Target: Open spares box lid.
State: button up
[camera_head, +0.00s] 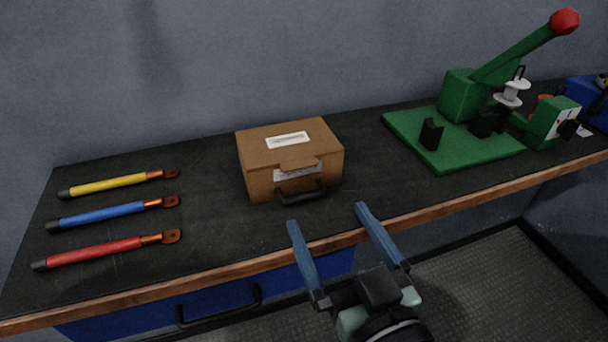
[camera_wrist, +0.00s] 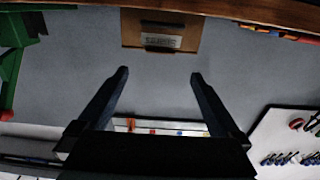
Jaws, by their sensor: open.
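The spares box (camera_head: 262,178) is a brown box on the dark bench, with its lid (camera_head: 310,135) shut. A white label lies on the lid, and a tab on the lid hangs over the front. A black handle (camera_head: 302,194) and another label are on the box's front. My gripper (camera_head: 328,215) is open and empty, in front of the box near the bench's front edge, apart from it. In the wrist view the box (camera_wrist: 132,30) shows at the top centre, beyond the open fingers of my gripper (camera_wrist: 158,75).
Yellow (camera_head: 108,183), blue (camera_head: 102,214) and red (camera_head: 94,252) cables with copper lugs lie left of the box. A green press (camera_head: 465,95) with a red-knobbed lever stands on a green base to the right. A wooden edge (camera_head: 243,265) borders the bench front, above a blue drawer (camera_head: 150,315).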

aim_at(302, 169)
jog(key=p+x, duration=0.1)
jog(key=x, duration=0.9)
jog(key=shift+w+a, duration=0.1)
jog(key=shift+w, duration=0.2)
grip_shut()
